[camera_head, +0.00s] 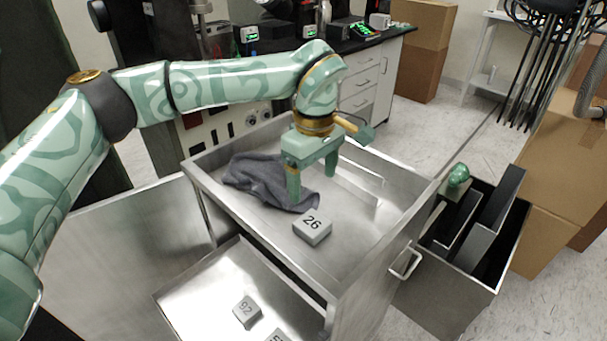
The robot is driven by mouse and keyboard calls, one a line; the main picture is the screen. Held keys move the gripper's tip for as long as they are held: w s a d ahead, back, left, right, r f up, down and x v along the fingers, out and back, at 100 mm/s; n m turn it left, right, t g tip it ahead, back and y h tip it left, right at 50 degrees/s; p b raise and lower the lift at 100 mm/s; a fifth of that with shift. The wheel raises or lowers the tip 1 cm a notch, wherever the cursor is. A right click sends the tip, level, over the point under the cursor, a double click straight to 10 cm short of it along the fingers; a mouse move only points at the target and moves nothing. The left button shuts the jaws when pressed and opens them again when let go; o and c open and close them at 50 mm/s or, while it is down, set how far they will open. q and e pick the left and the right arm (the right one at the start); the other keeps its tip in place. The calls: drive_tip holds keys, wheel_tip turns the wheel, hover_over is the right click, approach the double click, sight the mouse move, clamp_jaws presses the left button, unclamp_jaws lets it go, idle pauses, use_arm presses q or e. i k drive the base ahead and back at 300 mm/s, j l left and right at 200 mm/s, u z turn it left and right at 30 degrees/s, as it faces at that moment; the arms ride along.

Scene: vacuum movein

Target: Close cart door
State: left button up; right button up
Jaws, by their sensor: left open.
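The metal cart (350,275) stands in the middle, with an open-topped tray and a lower shelf or drawer (190,297) jutting toward me. A flat grey metal panel (130,255) stands swung out at the cart's left; it looks like the open door. A bar handle (405,263) is on the cart's right side. My left gripper (312,182) is open and empty, fingers pointing down over the tray, apart from the panel and handle. A dark grey cloth (262,180) and a block marked 26 (312,226) lie in the tray. My right gripper is not in view.
Numbered blocks, one marked 92 (246,312), lie on the lower shelf. A metal bin (455,275) with upright panels and a small green rounded thing (458,176) stands right of the cart. Cardboard boxes (555,170) are at far right. Floor beyond the cart is clear.

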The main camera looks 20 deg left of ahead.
sight(100, 274)
drive_tip(key=u, duration=1.3)
